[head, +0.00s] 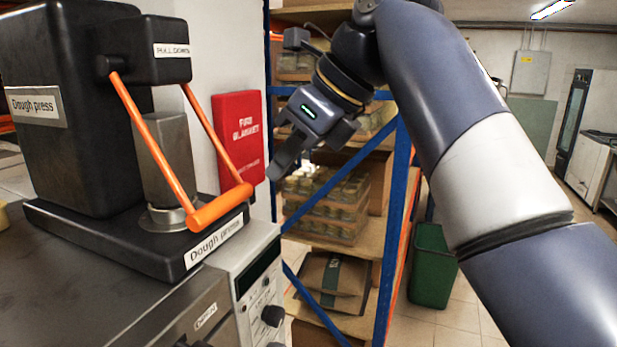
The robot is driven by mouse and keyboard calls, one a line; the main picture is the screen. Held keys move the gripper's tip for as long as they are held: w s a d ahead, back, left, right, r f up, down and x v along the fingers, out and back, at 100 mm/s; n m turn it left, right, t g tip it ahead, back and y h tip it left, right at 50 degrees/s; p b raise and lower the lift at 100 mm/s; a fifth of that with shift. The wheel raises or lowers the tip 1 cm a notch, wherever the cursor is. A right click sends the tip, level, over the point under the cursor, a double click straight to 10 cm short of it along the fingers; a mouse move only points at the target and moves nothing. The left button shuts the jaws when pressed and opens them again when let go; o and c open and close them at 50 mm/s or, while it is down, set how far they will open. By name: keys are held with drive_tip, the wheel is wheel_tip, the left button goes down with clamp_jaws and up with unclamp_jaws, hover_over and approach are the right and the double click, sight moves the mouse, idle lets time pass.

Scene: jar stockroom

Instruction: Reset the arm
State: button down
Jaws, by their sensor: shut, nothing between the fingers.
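My gripper (283,167) is in the middle of the head view, hanging from my raised arm. Its fingers are shut with nothing held, and they point down and to the left. The fingertips are close to the orange handle (222,206) of the dough press in the picture. I cannot tell the gap in depth, but no contact shows. The dough press (60,110) is black, with its handle swung down at the front.
The press stands on a steel counter (60,285) with a control panel at its front. A red fire blanket box (238,135) hangs on the wall behind. A blue-framed rack (392,240) holds jars and boxes. A green bin (433,265) stands on the floor at right.

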drive_tip(key=shift+x, duration=2.85)
drive_tip(key=v, duration=1.1)
drive_tip(key=x, duration=0.9)
drive_tip(key=a+x, duration=0.1)
drive_tip(key=x, duration=0.3)
drive_tip(key=shift+w+a+r+b, duration=0.15)
drive_tip(key=shift+b, duration=0.15)
drive_tip(key=shift+w+a+r+p, duration=0.15)
drive_tip(key=shift+r+p, duration=0.1)
drive_tip(key=shift+r, duration=0.25)
drive_tip(key=shift+w+a+r+p, duration=0.1)
drive_tip(key=shift+r+p, duration=0.15)
drive_tip(key=shift+r, duration=0.2)
drive_tip(key=n+b, duration=0.1)
approach(228, 201)
drive_tip(key=shift+d+f, duration=1.65)
drive_tip(key=shift+d, duration=0.1)
drive_tip(key=shift+s+h, duration=0.3)
